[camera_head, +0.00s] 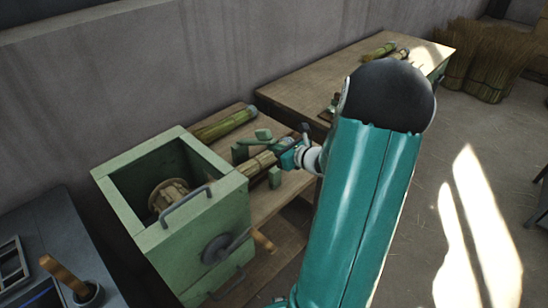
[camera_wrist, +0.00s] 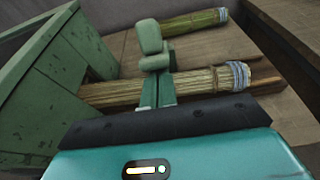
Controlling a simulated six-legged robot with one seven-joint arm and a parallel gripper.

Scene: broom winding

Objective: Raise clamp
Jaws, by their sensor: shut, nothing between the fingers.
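The pale green clamp (camera_head: 263,135) is beside the green box-shaped machine (camera_head: 219,197), next to a straw bundle (camera_head: 260,164) that runs into the machine's side. In the wrist view the clamp's rounded block (camera_wrist: 150,37) stands just beyond the bundle (camera_wrist: 195,82). My gripper (camera_head: 290,153) is over the bundle at the clamp's right. Its narrow fingers (camera_wrist: 157,92) are shut and empty, pointing toward the clamp block. I cannot tell whether the fingertips touch the clamp. My gripper's body hides the near part of the bundle.
A second tied bundle (camera_head: 223,124) lies behind on the wooden bench. The machine has a metal handle (camera_head: 186,206) and a wooden-gripped crank (camera_head: 263,240). A farther table (camera_head: 325,75) holds more bundles. The wall is close behind; open floor lies to the right.

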